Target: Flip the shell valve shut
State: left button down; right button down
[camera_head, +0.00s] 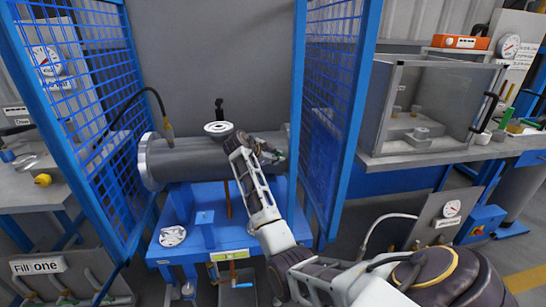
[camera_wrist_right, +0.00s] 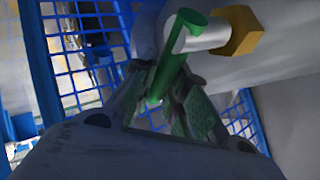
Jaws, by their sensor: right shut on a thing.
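The flanged shell (camera_head: 190,162) is a grey horizontal cylinder on a blue stand. It also shows close up in the wrist view (camera_wrist_right: 290,28). The shell valve has a green bar handle (camera_wrist_right: 172,58), with a pale stem (camera_wrist_right: 202,33) running to a brass hex nut (camera_wrist_right: 238,32) at the shell. My right gripper (camera_head: 272,154) is at the right part of the shell in the head view. In the wrist view its fingers (camera_wrist_right: 168,85) are shut on the green handle, which slants between them. In the head view my gripper and wrist hide the valve. My left gripper does not show.
Blue mesh panels (camera_head: 75,100) and (camera_head: 330,100) flank the shell on both sides. A white flanged port (camera_head: 218,128) rises from its top, and a dark hose with a brass fitting (camera_head: 168,130) joins it at the left. A clear-walled box (camera_head: 425,85) stands on the right bench.

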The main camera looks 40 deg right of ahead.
jog(key=shift+f+y, duration=0.2)
jog(key=shift+y, duration=0.2)
jog(key=shift+f+t+p, duration=0.1)
jog(key=shift+t+p, duration=0.2)
jog(key=shift+p, duration=0.15)
jog(key=shift+s+f+m+y, duration=0.1)
jog(key=shift+m+y, duration=0.2)
jog(key=shift+y, duration=0.1)
jog(key=shift+d+f+t+y+p, duration=0.1)
jog(key=shift+f+t+y+p, duration=0.25)
jog(key=shift+y+p, duration=0.35)
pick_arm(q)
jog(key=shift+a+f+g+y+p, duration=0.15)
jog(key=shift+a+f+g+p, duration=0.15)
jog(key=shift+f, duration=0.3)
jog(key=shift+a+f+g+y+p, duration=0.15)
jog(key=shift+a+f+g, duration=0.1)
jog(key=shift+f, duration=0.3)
pick_arm(e)
jog(key=shift+f+m, duration=0.3)
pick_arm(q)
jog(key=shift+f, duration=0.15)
pick_arm(e)
jog(key=c, duration=1.4)
grip_release()
